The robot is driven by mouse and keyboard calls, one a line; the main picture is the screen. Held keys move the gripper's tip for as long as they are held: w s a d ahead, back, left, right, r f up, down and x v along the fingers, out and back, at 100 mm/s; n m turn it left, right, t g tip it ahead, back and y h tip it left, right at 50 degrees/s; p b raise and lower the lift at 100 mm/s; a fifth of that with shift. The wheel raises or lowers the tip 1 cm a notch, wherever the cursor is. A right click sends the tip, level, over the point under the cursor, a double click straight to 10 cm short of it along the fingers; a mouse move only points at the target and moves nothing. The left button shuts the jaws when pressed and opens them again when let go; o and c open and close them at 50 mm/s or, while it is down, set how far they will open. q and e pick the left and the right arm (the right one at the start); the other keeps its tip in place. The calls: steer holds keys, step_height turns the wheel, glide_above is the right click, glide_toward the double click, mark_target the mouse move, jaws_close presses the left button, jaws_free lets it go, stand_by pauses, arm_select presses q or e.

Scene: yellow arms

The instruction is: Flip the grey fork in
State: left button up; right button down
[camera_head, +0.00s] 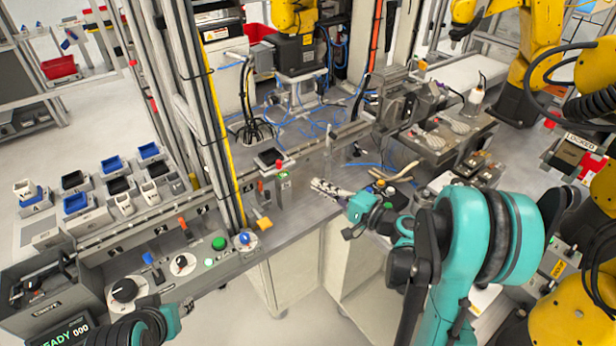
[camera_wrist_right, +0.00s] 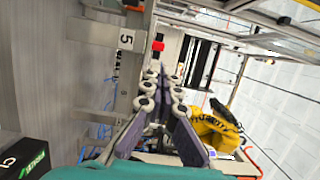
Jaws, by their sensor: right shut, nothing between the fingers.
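My right gripper (camera_head: 322,187) reaches in from the right over the front edge of the grey bench, fingers pointing left. Its fingers run close together in the right wrist view (camera_wrist_right: 156,78), shut with nothing between them. A slim grey upright piece (camera_head: 328,142) stands on the bench just behind the fingertips, apart from them; I cannot tell whether it is the grey fork. No other clear fork shape shows. Part of my left arm (camera_head: 148,326) shows at the bottom left; its gripper is out of view.
A red-topped lever (camera_head: 278,165) on a small station stands left of my right gripper. A yellow part (camera_head: 262,222) and a green button (camera_head: 218,243) sit on the left panel. Tools with cream handles (camera_head: 400,174) lie to the right. A vertical frame post rises at left.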

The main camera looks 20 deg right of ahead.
steer(key=shift+v, duration=1.2)
steer(key=s+a+f+n+g+h, duration=0.3)
steer(key=s+a+n+g, duration=0.25)
steer(key=a, duration=0.25)
steer(key=s+d+n+g+h, duration=0.2)
steer(key=s+n+h, duration=0.3)
steer(key=s, duration=0.9)
steer(key=shift+d+f+h, duration=0.3)
steer(key=shift+d+h, duration=0.25)
steer(key=shift+h, duration=0.65)
steer(key=shift+s+n, duration=0.1)
steer(key=shift+n, duration=0.15)
